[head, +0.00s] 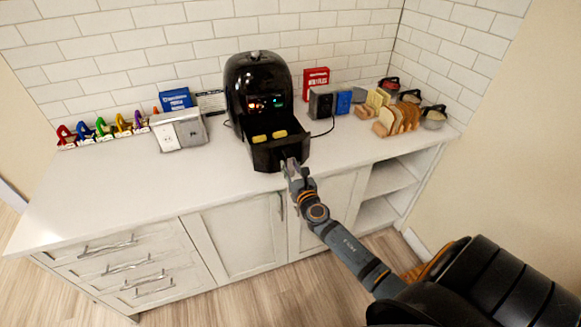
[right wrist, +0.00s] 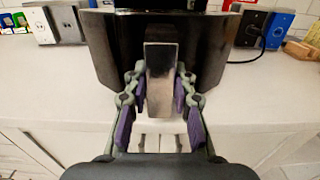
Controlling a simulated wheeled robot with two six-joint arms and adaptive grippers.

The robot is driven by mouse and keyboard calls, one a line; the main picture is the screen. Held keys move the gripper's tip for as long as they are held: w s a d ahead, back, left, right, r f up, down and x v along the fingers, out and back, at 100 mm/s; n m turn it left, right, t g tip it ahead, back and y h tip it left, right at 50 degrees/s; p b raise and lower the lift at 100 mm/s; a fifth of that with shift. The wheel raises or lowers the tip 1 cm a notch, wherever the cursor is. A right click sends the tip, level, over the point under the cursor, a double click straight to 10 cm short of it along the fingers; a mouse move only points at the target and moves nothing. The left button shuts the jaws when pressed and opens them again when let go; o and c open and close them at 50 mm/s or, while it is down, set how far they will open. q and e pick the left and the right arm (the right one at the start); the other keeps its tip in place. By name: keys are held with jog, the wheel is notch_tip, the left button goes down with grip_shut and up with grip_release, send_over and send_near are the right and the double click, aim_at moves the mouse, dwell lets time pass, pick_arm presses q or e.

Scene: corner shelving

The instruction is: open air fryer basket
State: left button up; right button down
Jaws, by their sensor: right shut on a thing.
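The black air fryer (head: 257,88) stands on the white counter against the tiled wall. Its basket (head: 281,151) is pulled partly out toward me, with two yellow pieces of food (head: 269,136) visible in it. My right gripper (head: 292,172) is at the front of the basket, on its handle. In the right wrist view the basket front (right wrist: 98,45) spans the upper middle, and the handle (right wrist: 161,75) stands between the purple-padded fingers of my right gripper (right wrist: 160,115), which is shut on it. My left gripper is not in view.
The counter (head: 110,185) is clear in front and to the left.

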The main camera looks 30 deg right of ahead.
jog(key=shift+s+r, duration=0.1)
jog(key=shift+s, duration=0.15)
jog(key=shift+w, duration=0.15)
jog(key=c, duration=1.4)
grip_release()
jog(key=o, duration=0.3)
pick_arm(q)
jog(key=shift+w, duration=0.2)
pick_arm(e)
jog(key=v, duration=1.2)
jog(key=shift+f, duration=0.25)
